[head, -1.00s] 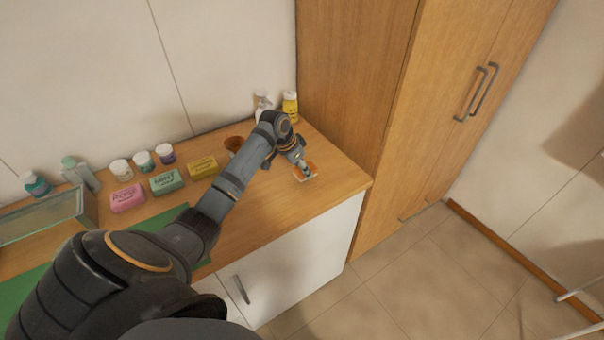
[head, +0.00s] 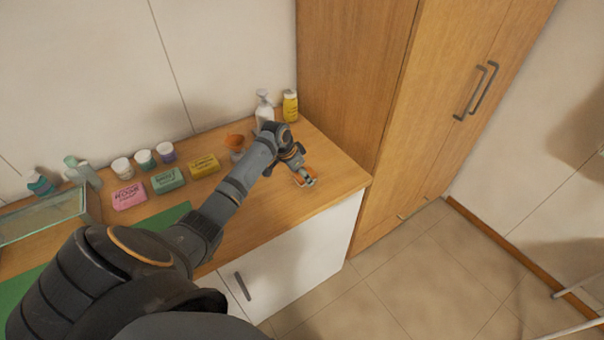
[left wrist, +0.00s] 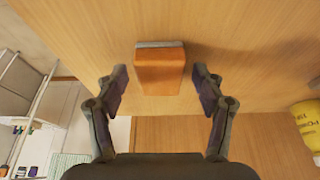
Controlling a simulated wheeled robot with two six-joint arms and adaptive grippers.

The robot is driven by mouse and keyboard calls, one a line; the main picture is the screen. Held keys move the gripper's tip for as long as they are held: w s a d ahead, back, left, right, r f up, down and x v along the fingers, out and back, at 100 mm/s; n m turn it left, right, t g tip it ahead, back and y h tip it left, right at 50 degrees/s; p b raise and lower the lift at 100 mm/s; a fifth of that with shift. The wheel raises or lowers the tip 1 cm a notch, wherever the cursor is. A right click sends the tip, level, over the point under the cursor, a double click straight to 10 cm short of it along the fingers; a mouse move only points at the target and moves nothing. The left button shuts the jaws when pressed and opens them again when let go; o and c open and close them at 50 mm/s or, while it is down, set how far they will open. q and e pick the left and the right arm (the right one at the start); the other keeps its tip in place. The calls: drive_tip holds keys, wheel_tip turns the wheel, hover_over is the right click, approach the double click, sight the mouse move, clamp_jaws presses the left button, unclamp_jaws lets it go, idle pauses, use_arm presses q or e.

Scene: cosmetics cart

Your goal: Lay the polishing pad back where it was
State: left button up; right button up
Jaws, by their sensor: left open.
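The polishing pad appears to be the orange block with a grey edge; it shows in the left wrist view (left wrist: 160,72) and near the right end of the wooden counter in the head view (head: 300,181). My left gripper (head: 303,178) is at the pad. In the left wrist view, the open fingers (left wrist: 160,84) stand on either side of the pad, with a gap on each side. The pad appears to rest on the counter. My right gripper is not in view.
A white spray bottle (head: 264,108) and a yellow bottle (head: 290,106) stand behind my arm. Soap boxes (head: 204,166), several jars (head: 144,159) and a glass case (head: 45,217) are further left. The counter's front edge is close.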

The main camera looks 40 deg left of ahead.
use_arm(q)
drive_tip(key=shift+a+r, duration=0.1)
drive_tip(key=shift+r, duration=0.4)
drive_tip(key=b+v, duration=0.1)
drive_tip(key=v, duration=1)
drive_tip(key=shift+r, duration=0.2)
